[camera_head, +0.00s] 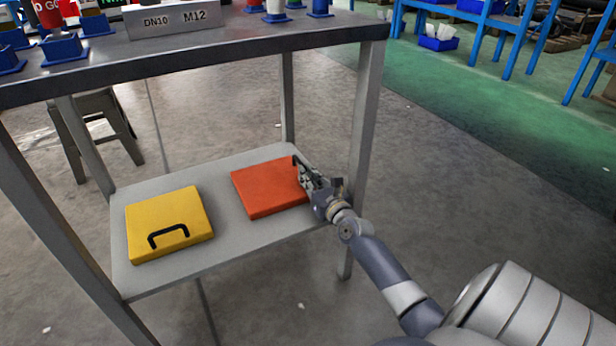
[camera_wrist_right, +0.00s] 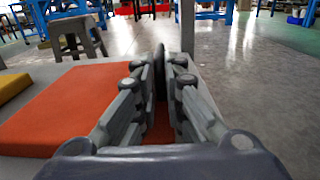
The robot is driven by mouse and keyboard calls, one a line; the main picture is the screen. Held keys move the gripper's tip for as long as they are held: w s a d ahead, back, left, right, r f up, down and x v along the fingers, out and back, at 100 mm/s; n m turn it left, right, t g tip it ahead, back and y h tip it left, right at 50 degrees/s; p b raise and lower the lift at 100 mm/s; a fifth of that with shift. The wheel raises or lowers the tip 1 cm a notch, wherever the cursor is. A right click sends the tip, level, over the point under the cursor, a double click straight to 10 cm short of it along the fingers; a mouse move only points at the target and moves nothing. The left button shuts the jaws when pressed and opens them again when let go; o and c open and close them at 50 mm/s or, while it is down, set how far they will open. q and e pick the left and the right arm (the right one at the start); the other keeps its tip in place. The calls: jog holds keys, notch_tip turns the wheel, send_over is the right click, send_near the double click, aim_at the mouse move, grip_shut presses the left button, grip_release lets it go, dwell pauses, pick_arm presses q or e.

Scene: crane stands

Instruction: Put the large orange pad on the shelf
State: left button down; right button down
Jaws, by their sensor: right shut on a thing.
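The large orange pad (camera_head: 268,190) lies flat on the right part of the grey lower shelf (camera_head: 232,235) of the table. Its black handle stands up at its right edge. My right gripper (camera_head: 304,174) is at that edge, shut on the handle. In the right wrist view the gripper (camera_wrist_right: 161,85) has its fingers on both sides of the dark handle (camera_wrist_right: 160,70), with the orange pad (camera_wrist_right: 75,105) to the left and under it. My left gripper is not in view.
A yellow pad (camera_head: 165,215) with a black handle lies on the left of the same shelf. The tabletop (camera_head: 250,32) above holds small blue stands and a DN10 M12 sign (camera_head: 172,20). A table leg (camera_head: 364,140) stands just right of my gripper. A stool (camera_head: 95,125) is behind.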

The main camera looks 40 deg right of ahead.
jog(key=shift+r, duration=0.25)
jog(key=c, duration=2.1)
grip_release()
jog(key=shift+f, duration=0.3)
jog(key=o, duration=0.4)
jog(key=shift+r, duration=0.1)
